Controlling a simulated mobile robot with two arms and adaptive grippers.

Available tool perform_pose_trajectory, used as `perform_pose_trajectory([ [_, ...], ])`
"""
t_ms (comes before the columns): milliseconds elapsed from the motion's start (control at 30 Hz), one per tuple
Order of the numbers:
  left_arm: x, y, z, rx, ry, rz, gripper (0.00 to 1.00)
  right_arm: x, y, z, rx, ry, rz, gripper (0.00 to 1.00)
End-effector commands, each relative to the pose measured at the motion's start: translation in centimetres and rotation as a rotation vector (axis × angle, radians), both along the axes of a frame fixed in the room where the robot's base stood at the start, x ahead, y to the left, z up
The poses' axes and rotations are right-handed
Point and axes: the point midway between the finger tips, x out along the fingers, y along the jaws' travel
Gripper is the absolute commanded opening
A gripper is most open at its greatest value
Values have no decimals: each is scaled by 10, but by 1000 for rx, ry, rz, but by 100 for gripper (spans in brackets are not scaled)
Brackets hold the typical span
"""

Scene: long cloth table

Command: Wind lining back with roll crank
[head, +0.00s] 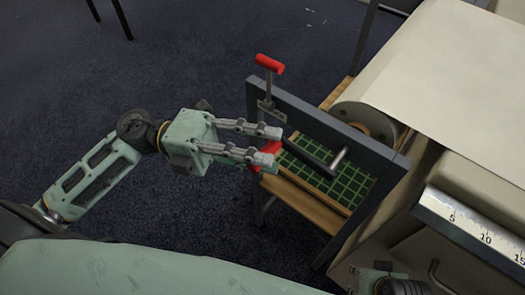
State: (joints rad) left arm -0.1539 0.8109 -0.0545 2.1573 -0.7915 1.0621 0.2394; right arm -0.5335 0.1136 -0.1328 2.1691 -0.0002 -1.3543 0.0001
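The roll of lining (368,120) lies behind a dark metal end frame (315,117), with its cream sheet (450,70) running out to the upper right. My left gripper (272,146) is open and points right, just left of the frame. Its fingers are apart, with no object seen held between them. A red part (268,157) is partly hidden behind the lower finger; I cannot tell whether they touch.
A red-handled lever (270,64) stands up from the frame's upper left corner. A green gridded mat (352,182) lies on a wooden shelf (310,204) below the roll. A ruler edge (470,228) runs along the table at right.

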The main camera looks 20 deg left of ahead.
Motion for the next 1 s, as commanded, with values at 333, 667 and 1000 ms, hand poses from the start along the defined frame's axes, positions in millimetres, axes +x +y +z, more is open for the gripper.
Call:
perform_pose_trajectory([
  [333, 0, -4, 0, -1, 0, 0, 33, 1, 0, 0, 0, -1, 0, 40],
  [667, 0, -3, 0, 0, 0, 1, 4, 1, 0, 0, 0, -2, 0, 40],
  [1000, 0, -3, 0, -1, 3, 1, 0, 1, 0, 0, 1, -2, 0, 40],
])
